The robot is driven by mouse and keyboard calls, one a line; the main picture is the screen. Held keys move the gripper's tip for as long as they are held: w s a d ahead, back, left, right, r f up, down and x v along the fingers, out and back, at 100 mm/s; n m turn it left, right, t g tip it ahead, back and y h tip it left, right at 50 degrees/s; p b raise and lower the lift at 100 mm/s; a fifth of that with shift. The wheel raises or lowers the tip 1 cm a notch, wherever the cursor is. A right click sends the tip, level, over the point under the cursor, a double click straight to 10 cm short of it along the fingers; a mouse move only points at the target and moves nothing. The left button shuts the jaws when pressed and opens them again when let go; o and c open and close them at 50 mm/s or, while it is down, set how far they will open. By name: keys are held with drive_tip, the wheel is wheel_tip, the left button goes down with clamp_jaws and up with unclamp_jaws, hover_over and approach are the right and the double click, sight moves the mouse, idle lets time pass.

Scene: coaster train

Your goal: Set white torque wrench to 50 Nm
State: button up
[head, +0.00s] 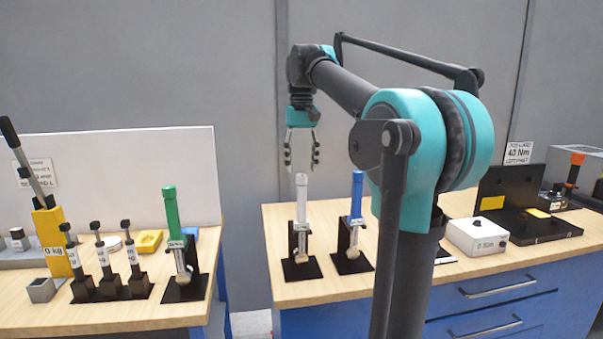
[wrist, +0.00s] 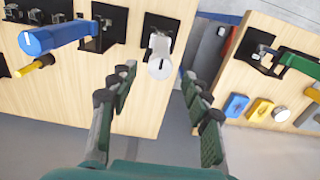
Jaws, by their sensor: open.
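The white torque wrench (head: 302,205) stands upright in a black stand on the right-hand table, at its left end. Its white handle end also shows in the wrist view (wrist: 160,67), beyond and between my fingertips. My gripper (head: 302,148) is open and empty, pointing down above the white wrench and apart from it. In the wrist view my gripper (wrist: 155,85) has its fingers spread on either side of the handle's line. A small label sits on the wrench body, too small to read here. The wrench's set value cannot be told.
A blue wrench (head: 357,205) stands close to the right of the white one. A green wrench (head: 171,215) stands on the left table (head: 95,318), across a gap. A white box reading 0 Nm (head: 476,236) and a sign reading 40 Nm (head: 518,152) are further right.

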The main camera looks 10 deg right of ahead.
sight(302, 179)
drive_tip(key=shift+f, duration=1.5)
clamp_jaws()
